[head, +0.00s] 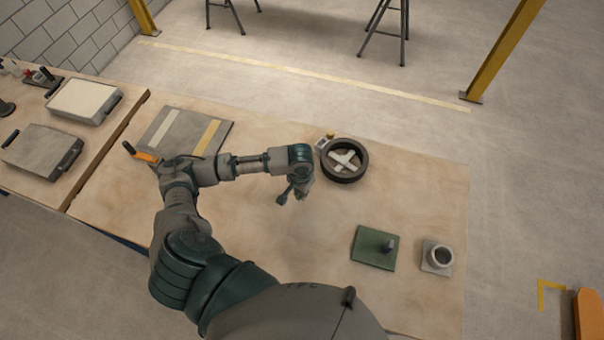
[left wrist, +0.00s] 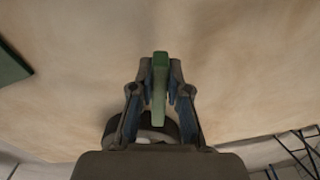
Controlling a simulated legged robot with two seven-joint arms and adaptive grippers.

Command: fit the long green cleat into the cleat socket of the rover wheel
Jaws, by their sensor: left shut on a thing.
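My left gripper (head: 293,192) hangs over the middle of the wooden table, left of and nearer than the rover wheel. In the left wrist view its fingers (left wrist: 161,75) are shut on the long green cleat (left wrist: 160,88), which points away between them, its far end past the fingertips. I cannot make the cleat out in the head view. The rover wheel (head: 343,181) is a dark ring with pale spokes, lying on the table. Part of a dark ring (left wrist: 171,128) shows behind the fingers in the left wrist view. I cannot tell the cleat socket. My right gripper is not in view.
A green plate with a dark peg (head: 366,256) and a grey block with a round collar (head: 437,262) lie at the right front. A grey panel with pale strips (head: 184,134) lies at the back left. Bare table lies between the gripper and the plate.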

